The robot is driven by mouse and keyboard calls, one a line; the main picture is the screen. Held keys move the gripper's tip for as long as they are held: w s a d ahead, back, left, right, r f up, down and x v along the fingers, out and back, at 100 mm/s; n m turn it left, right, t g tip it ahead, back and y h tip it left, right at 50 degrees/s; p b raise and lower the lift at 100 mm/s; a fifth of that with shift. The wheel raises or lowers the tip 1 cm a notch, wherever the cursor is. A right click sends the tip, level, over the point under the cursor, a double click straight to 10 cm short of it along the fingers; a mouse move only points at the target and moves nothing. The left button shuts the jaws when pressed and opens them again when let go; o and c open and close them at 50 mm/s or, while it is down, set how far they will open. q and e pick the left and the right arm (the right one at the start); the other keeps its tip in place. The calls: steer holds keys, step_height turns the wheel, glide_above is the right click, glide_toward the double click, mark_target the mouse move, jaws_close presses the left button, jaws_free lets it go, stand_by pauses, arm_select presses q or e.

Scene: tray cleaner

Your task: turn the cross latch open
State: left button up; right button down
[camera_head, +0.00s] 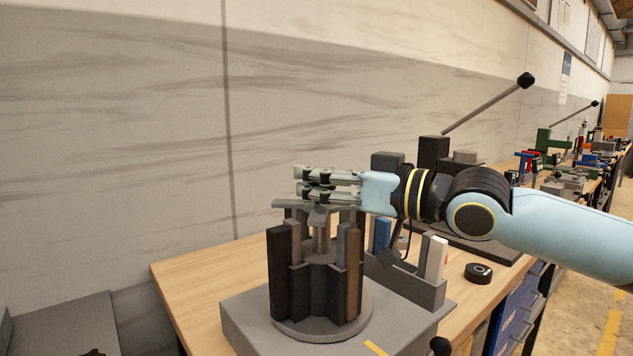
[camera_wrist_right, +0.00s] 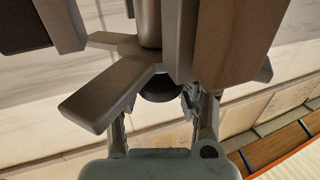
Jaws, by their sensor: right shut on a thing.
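The cross latch (camera_head: 291,204) is a grey piece with flat arms on a central post, at the top of a round fixture (camera_head: 318,328) with several upright dark and brown blocks. My right gripper (camera_head: 308,181) comes in from the right at the latch's top and is shut on the latch. In the right wrist view, the latch's arms (camera_wrist_right: 106,88) spread around a dark round hub (camera_wrist_right: 160,88), which lies between the fingers of my right gripper (camera_wrist_right: 158,103). The fingertips are partly hidden there behind the latch. My left gripper is not in view.
The fixture stands on a grey base (camera_head: 240,325) on a wooden bench (camera_head: 205,275). A grey rack (camera_head: 415,288) with blue and white blocks stands close to its right, with a black puck (camera_head: 478,272) beyond. A long lever (camera_head: 488,103) rises behind my arm. The wall is behind.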

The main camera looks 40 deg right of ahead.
steer(key=c, duration=1.3)
jaws_free()
steer(key=shift+f, duration=0.25)
steer(key=shift+c, duration=0.2)
steer(key=o, duration=0.6)
steer(key=shift+s+d+r, duration=0.2)
steer(key=shift+s, duration=0.1)
steer(key=shift+w+a, duration=0.1)
steer(key=shift+w, duration=0.05)
steer(key=shift+r, duration=0.1)
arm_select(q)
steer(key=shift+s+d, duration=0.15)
arm_select(e)
step_height(320, 180, up, 10)
steer(key=shift+f, duration=0.1)
